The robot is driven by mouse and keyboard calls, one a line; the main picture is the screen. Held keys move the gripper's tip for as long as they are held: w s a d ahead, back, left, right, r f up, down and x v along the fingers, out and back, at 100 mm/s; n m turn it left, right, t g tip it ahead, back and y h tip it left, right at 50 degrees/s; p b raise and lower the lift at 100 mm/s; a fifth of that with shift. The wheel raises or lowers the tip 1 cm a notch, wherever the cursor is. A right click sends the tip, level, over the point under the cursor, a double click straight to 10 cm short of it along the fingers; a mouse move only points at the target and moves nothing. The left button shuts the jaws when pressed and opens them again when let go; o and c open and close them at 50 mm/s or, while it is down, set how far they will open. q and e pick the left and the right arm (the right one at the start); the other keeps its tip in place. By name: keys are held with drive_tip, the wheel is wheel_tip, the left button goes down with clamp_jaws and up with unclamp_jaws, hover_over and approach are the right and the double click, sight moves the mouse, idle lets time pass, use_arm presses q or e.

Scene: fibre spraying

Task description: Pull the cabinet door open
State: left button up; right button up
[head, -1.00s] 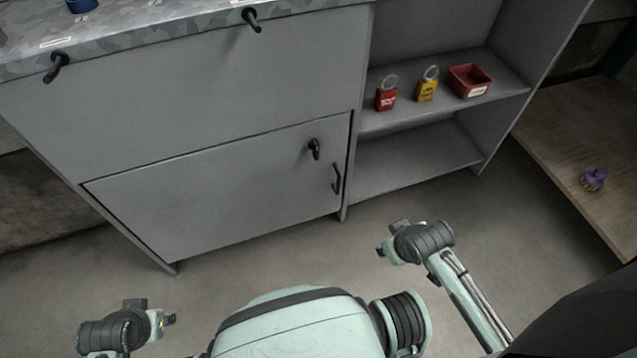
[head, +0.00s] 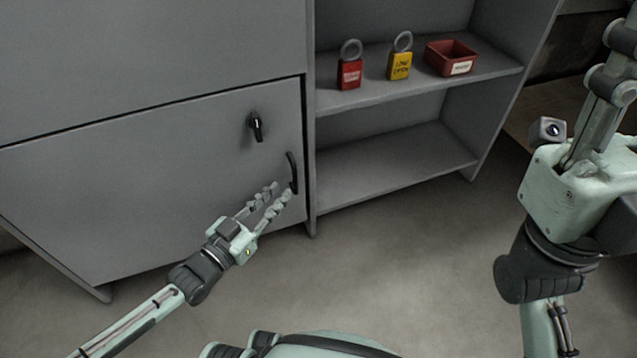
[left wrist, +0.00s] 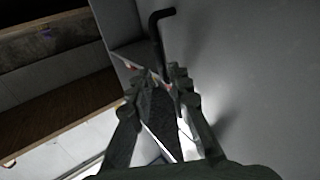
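The grey cabinet door (head: 150,195) is closed, flush with the cabinet front. Its black curved handle (head: 292,173) is near the right edge, with a black knob-like latch (head: 256,127) above and left of it. My left gripper (head: 281,191) is open, its fingertips at the handle's lower end. In the left wrist view, the handle (left wrist: 157,40) runs down toward the gap between the left gripper's fingertips (left wrist: 165,78); I cannot tell whether they touch it.
Open shelves right of the door hold a red padlock (head: 349,72), a yellow padlock (head: 400,64) and a red box (head: 451,58). A cabinet side post (head: 311,200) stands just right of the handle. The floor (head: 400,260) in front is clear.

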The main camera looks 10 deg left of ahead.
sight(296, 191)
use_arm(q)
drive_tip(key=b+x, duration=0.1)
drive_tip(key=x, duration=0.6)
drive_tip(key=shift+b, duration=0.4)
drive_tip(key=shift+c, duration=0.5)
clamp_jaws()
